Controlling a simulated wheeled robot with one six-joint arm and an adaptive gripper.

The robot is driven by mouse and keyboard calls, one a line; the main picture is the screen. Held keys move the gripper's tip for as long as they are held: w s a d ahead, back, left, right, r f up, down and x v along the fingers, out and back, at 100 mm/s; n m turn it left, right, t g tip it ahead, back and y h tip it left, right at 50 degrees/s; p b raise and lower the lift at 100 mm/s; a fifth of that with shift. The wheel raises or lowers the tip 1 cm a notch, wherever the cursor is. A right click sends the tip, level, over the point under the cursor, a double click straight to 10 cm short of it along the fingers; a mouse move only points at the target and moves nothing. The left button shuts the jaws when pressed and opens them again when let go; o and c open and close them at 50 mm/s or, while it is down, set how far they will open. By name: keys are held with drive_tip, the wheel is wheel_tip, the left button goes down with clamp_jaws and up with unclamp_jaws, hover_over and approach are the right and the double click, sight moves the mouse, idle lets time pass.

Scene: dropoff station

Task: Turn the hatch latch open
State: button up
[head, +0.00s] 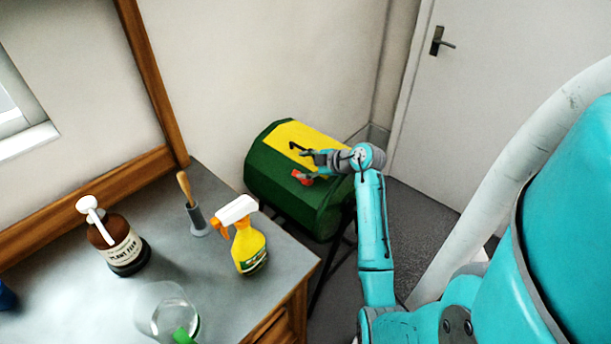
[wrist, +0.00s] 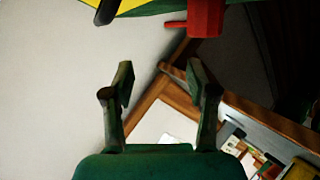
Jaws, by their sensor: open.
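A green drum (head: 280,195) with a yellow hatch (head: 300,135) lies beyond the desk corner. The hatch bears a dark handle (head: 295,147). The red latch (head: 301,177) is at the hatch's lower edge. In the wrist view the latch (wrist: 205,17) shows at the top, right of centre, with part of the yellow hatch (wrist: 140,6) and the dark handle (wrist: 106,12). My gripper (head: 309,163) is over the drum, close to the latch. In the wrist view my gripper (wrist: 160,80) is open and empty; the latch lies beyond the right finger, not between the fingers.
The grey desk (head: 215,285) holds a brown bottle (head: 118,248), a yellow spray bottle (head: 248,245), a brush in a holder (head: 197,218) and a clear glass (head: 170,312). A white door (head: 500,110) stands at the right. Grey floor (head: 420,215) is free between drum and door.

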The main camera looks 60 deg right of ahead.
drive_tip(key=shift+r, duration=1.65)
drive_tip(key=shift+s, duration=0.1)
